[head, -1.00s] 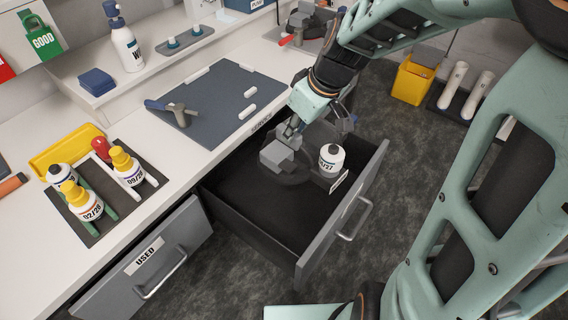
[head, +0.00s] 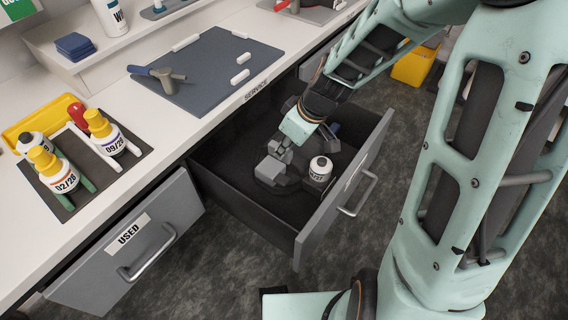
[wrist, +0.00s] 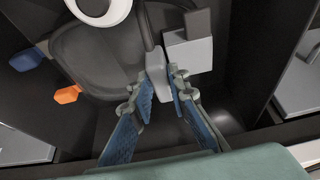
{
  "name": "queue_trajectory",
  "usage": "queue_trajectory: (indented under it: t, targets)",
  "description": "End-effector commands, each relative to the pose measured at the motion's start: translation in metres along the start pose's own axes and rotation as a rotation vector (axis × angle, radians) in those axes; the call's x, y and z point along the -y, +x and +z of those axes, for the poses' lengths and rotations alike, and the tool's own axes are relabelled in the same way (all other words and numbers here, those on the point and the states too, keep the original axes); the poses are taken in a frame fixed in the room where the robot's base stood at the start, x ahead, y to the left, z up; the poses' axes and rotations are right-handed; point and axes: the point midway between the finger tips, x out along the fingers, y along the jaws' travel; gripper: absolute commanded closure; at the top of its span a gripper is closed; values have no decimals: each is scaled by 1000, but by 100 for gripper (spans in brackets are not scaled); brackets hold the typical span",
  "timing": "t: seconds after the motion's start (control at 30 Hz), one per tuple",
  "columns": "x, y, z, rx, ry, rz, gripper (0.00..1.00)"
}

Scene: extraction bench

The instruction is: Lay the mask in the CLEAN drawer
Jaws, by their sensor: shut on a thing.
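The mask (head: 270,172) is a dark grey rounded body with a light grey block and a white round canister (head: 319,168), whose label ends in 27. It is inside the open drawer (head: 325,225), low near the drawer floor; I cannot tell whether it touches. The drawer's own label is not readable. My gripper (head: 283,148) reaches down into the drawer and is shut on the mask's light grey part. In the wrist view my fingertips (wrist: 160,82) pinch this part of the mask (wrist: 188,55), with blue and orange tabs to the left.
A drawer labelled USED (head: 125,250) stands partly open to the left. The bench above holds a grey mat (head: 205,95) with a blue-handled tool, and a rack (head: 115,160) with several bottles. The drawer's left and front parts are bare. A yellow bin (head: 413,68) stands behind my arm.

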Motion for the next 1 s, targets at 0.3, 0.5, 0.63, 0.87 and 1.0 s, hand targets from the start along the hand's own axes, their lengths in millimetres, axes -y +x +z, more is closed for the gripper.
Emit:
queue_trajectory:
  t: [0.3,0.5,0.63,0.87,1.0]
  targets:
    - [0,26,10,-1,-1,1,100]
    - [0,50,20,-1,0,1,100]
    - [0,52,21,-2,-2,3,100]
    - [0,53,22,0,0,1,82]
    - [0,53,22,0,0,1,67]
